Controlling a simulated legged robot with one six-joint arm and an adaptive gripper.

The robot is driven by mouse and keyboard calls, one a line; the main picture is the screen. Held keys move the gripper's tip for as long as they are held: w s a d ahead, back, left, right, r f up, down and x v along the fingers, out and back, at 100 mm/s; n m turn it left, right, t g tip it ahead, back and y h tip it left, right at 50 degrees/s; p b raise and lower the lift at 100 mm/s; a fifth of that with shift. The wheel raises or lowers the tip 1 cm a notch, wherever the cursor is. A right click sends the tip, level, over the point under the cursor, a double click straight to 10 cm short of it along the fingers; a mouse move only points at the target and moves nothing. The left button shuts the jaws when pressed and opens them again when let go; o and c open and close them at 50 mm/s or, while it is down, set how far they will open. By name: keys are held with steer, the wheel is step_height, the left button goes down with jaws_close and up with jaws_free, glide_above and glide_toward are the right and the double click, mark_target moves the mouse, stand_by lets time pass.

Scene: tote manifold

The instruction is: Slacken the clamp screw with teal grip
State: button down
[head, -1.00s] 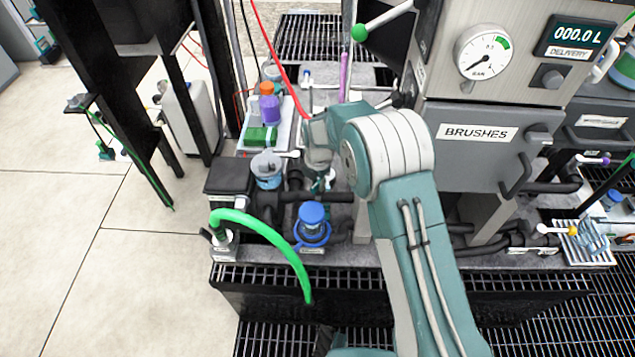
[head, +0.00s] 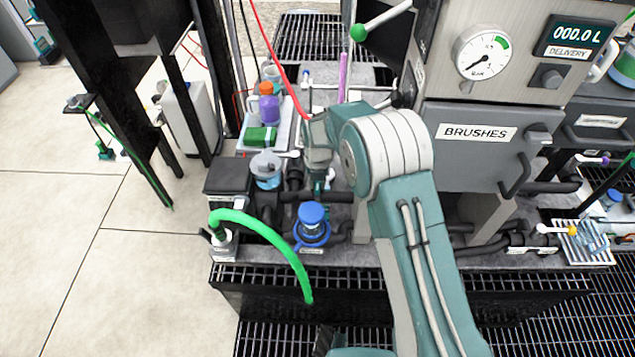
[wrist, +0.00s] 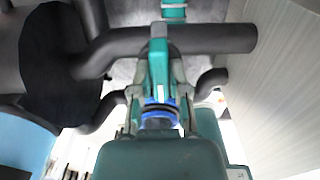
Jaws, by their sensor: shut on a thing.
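The teal grip (wrist: 157,72) of the clamp screw stands between the fingers of my gripper (wrist: 159,92) in the wrist view, in front of a thick black pipe (wrist: 220,39). My gripper is shut on this teal grip. In the head view my gripper (head: 319,183) points down among the pipes, left of my forearm, and a little teal shows at its tip. The screw's thread and the clamp seat are hidden, so I cannot tell how tight the screw is.
A blue-capped fitting (head: 312,222) stands just in front of the gripper, with a green hose (head: 262,230) to its left. A grey-lidded blue jar (head: 267,170) is close on the left. The brushes drawer (head: 480,145) is on the right.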

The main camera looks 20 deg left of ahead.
steer(key=shift+w+r, duration=0.1)
steer(key=shift+w, duration=0.1)
stand_by(0.3)
steer(key=c, duration=0.6)
jaws_free()
steer(key=shift+a, duration=0.1)
steer(key=shift+s, duration=0.1)
step_height(320, 180, up, 12)
steer(key=shift+f, duration=0.15)
